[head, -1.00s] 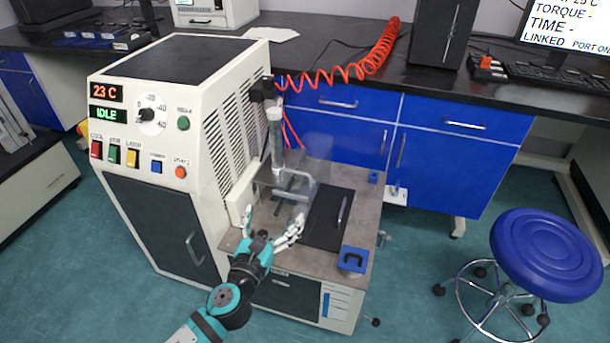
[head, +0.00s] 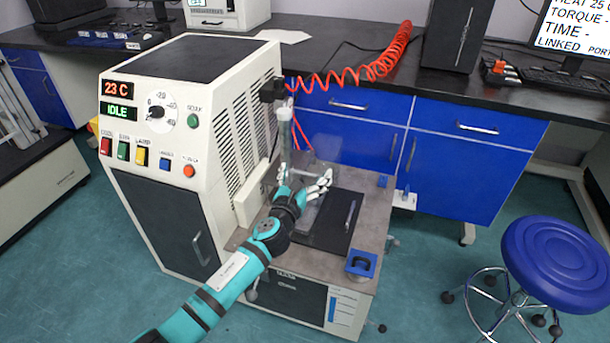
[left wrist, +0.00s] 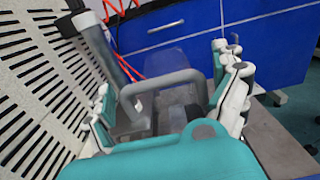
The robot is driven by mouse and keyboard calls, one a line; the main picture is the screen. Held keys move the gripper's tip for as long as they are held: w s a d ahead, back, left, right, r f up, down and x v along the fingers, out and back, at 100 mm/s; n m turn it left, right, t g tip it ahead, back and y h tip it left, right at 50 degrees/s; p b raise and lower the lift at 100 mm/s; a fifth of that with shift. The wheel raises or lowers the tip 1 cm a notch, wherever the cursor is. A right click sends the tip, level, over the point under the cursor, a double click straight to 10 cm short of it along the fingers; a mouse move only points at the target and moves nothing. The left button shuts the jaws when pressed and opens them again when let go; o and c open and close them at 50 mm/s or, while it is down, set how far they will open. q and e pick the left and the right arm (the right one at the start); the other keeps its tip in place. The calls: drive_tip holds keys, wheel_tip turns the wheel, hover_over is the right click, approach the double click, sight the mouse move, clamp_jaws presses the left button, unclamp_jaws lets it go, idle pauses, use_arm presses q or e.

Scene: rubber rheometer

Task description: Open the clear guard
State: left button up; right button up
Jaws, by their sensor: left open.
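The clear guard (head: 322,150) is a see-through panel standing above the grey worktop of the beige machine, and its edges are hard to make out. Its grey bar handle (left wrist: 160,80) shows large in the left wrist view. My left gripper (head: 306,177) is open at the handle, and its arm hides part of the worktop. In the left wrist view my left gripper (left wrist: 166,76) has its white fingers on either side of the handle; I cannot tell whether they touch it. My right gripper is not in view.
A grey cylinder column (head: 285,125) rises behind the handle. A black mat (head: 335,228) with a pen-like tool (head: 350,214) lies on the worktop, and a blue block (head: 361,264) sits at its front corner. A blue stool (head: 555,255) stands at right.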

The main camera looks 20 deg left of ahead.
use_arm(q)
drive_tip(key=c, duration=1.4)
drive_tip(key=shift+r, duration=0.1)
drive_tip(key=shift+c, duration=0.2)
